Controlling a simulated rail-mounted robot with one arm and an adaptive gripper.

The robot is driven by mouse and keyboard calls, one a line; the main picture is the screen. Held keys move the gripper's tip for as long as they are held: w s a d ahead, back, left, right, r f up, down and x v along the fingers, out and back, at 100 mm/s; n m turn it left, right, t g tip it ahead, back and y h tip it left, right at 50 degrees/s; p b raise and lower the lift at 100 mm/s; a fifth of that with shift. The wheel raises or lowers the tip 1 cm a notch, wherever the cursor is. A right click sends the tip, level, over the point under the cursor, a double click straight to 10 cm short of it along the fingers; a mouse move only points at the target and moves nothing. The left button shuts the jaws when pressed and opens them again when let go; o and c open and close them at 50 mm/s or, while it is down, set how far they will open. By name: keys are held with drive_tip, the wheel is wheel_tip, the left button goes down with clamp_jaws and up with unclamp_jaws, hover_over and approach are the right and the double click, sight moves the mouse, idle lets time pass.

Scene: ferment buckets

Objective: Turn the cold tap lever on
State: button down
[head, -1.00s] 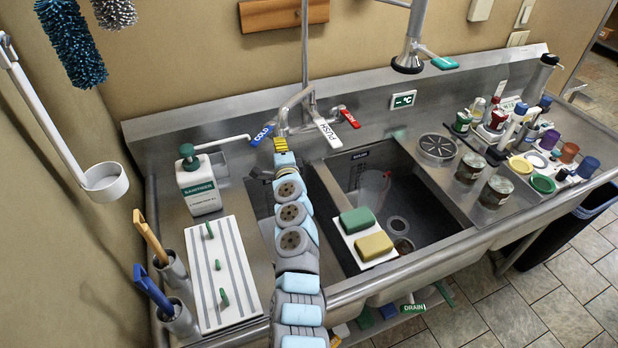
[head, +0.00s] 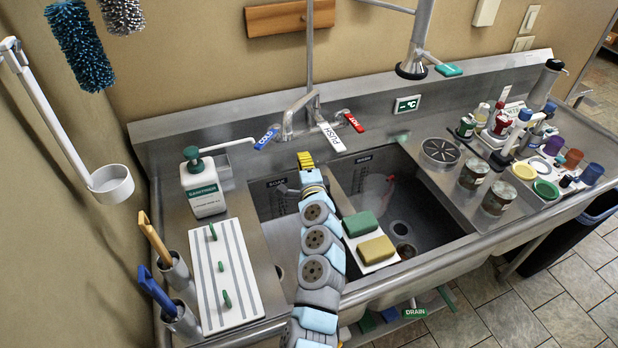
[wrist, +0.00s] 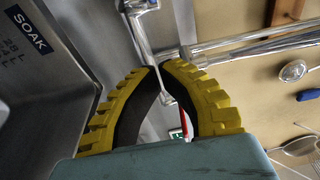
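The cold tap lever (head: 266,139) is blue with a COLD label. In the head view it sticks out to the left of the chrome faucet (head: 288,122), angled slightly down. The red hot lever (head: 353,122) is on the faucet's right side. My gripper (head: 305,158) is in front of the faucet, to the right of the cold lever and apart from it. In the wrist view the yellow, black-padded fingers of my gripper (wrist: 158,68) come together at the tips with nothing held between them. I cannot make out the cold lever in the wrist view.
A white PUSH handle (head: 331,136) hangs at the faucet, close to my gripper. A sanitizer bottle (head: 202,186) with a long spout stands left of the cold lever. The sink basin (head: 430,215) lies below right. Two sponges rest on a white tray there.

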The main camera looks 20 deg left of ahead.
drive_tip(key=shift+s+d+f+n+h+b, duration=0.1)
drive_tip(key=shift+s+d+f+n+h, duration=0.3)
drive_tip(key=shift+f, duration=0.4)
drive_tip(key=shift+s+d+f+n+h+b, duration=0.2)
drive_tip(key=shift+s+d+f+h, duration=0.25)
drive_tip(key=shift+f, duration=0.3)
drive_tip(key=shift+s+d+f+n+h+b, duration=0.1)
drive_tip(key=shift+s+d+f+n+h, duration=0.25)
drive_tip(key=shift+f+h, duration=0.35)
drive_tip(key=shift+f, duration=0.1)
